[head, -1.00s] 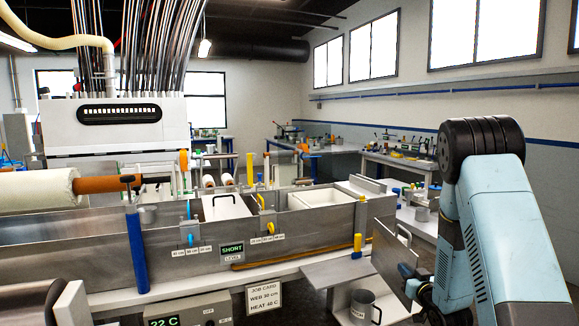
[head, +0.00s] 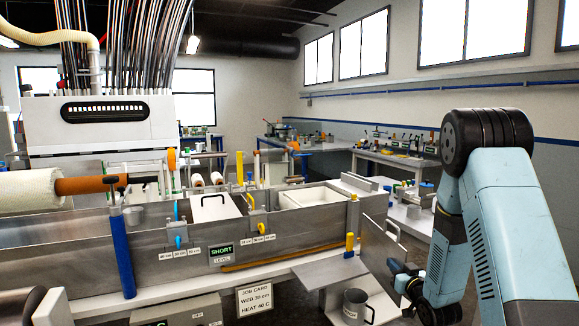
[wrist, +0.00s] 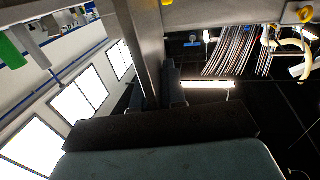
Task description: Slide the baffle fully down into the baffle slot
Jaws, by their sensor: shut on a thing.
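In the wrist view the plate (wrist: 146,38) is seen nearly edge-on, running up from between my fingers (wrist: 152,92). The long metal resin tank (head: 190,250) is at the left and centre. I cannot make out for certain which gap in it is the baffle slot.
A plate with a black handle (head: 215,208) sits in the tank, beside a white compartment (head: 308,197). A yellow-topped post (head: 349,245) stands at the tank's right end. A grey shelf (head: 330,272) and a metal mug (head: 355,304) are below the held baffle.

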